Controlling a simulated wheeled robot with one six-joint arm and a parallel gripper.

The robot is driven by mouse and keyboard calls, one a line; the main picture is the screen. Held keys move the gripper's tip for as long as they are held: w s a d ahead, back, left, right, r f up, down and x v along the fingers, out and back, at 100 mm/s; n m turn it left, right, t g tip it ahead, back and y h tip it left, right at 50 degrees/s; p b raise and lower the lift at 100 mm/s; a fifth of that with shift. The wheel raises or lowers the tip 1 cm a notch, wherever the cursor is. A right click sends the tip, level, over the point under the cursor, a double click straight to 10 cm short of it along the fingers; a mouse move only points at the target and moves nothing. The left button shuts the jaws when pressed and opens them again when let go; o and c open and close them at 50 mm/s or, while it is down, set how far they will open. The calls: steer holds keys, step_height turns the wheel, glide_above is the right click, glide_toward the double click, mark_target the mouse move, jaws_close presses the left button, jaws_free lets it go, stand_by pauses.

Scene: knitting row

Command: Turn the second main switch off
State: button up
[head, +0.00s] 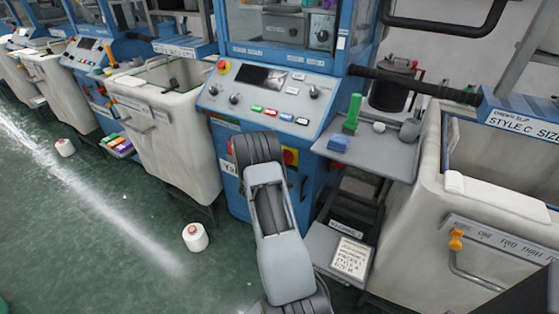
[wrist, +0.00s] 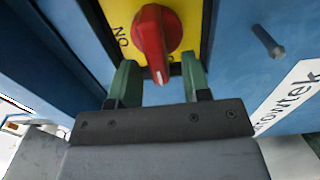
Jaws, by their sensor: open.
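The main switch is a red rotary knob (wrist: 152,38) on a yellow plate (wrist: 121,14) on a blue cabinet, in the wrist view. Its handle points downward, tilted slightly right at the bottom. The letters "ON" are on the plate to its left. My gripper (wrist: 160,64) has its two green fingers apart, one on each side of the handle's lower end, with gaps visible. Whether either finger touches the knob cannot be told. In the head view, the yellow plate (head: 291,156) shows just right of my arm, which hides my fingers.
A control panel (head: 265,95) with buttons is above. Large fabric bins (head: 165,150) stand on both sides. A yarn cone (head: 195,237) lies on the open floor at left.

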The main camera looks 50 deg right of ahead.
steer(key=v, duration=1.2)
steer(key=shift+a, duration=0.1)
